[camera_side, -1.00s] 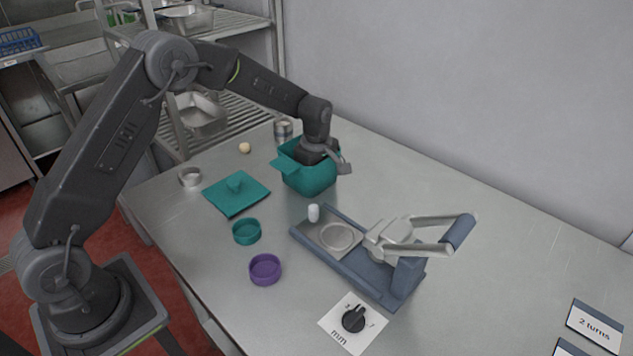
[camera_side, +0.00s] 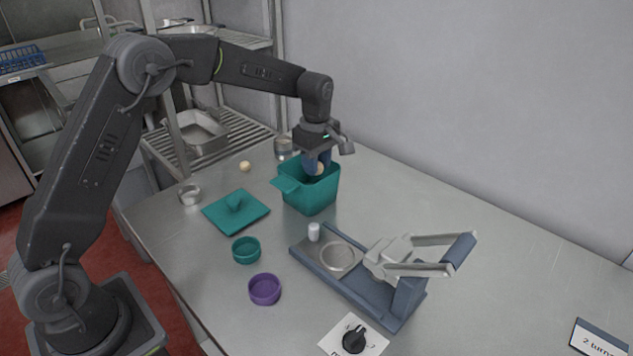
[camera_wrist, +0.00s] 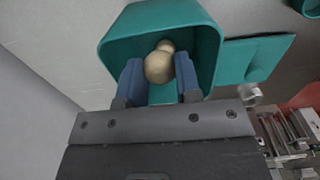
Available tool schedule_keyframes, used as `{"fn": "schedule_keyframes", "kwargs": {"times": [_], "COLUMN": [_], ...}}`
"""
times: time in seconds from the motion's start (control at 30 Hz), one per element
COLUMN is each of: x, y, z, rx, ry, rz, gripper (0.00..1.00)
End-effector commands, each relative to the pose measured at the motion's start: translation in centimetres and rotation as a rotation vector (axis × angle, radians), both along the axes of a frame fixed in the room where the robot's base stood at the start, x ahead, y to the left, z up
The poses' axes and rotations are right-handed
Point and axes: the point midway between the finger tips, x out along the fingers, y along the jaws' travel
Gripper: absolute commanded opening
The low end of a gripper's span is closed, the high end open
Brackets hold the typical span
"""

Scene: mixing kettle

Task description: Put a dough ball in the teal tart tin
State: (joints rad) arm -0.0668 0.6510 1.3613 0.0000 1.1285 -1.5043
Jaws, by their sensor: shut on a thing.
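My gripper (camera_side: 318,164) is shut on a pale dough ball (camera_side: 320,168), just at the mouth of the teal kettle (camera_side: 310,198). In the wrist view the dough ball (camera_wrist: 158,68) sits between the blue fingers, over the kettle's opening (camera_wrist: 110,45). Another pale round shape (camera_wrist: 166,45) shows just beyond it inside the kettle. The teal tart tin (camera_side: 246,250) stands on the table in front of the kettle, and it looks empty. A purple tin (camera_side: 265,289) stands near it, also empty-looking.
A teal lid (camera_side: 236,210) lies flat left of the kettle. A blue-grey press (camera_side: 370,275) with a raised handle stands to the right, a white cylinder (camera_side: 314,232) at its end. A pale ball (camera_side: 245,166), metal cup (camera_side: 190,195) and metal can (camera_side: 284,148) stand behind. A dial (camera_side: 355,339) is in front.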

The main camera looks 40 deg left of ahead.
Motion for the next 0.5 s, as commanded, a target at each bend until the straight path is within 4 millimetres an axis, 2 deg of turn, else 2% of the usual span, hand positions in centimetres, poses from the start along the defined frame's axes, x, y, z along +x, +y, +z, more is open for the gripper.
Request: {"fn": "schedule_keyframes", "kwargs": {"times": [0.03, 0.2, 0.4, 0.5], "x": [0.1, 0.1, 0.0, -0.2], "y": [0.0, 0.0, 0.0, 0.0], "z": [1.4, 4.9, 7.7, 8.3], "rx": [0.000, 0.000, 0.000, 0.000], "ry": [-0.006, -0.004, -0.002, 0.000], "rz": [0.000, 0.000, 0.000, 0.000], "gripper": [0.09, 0.09, 0.09, 0.09]}}
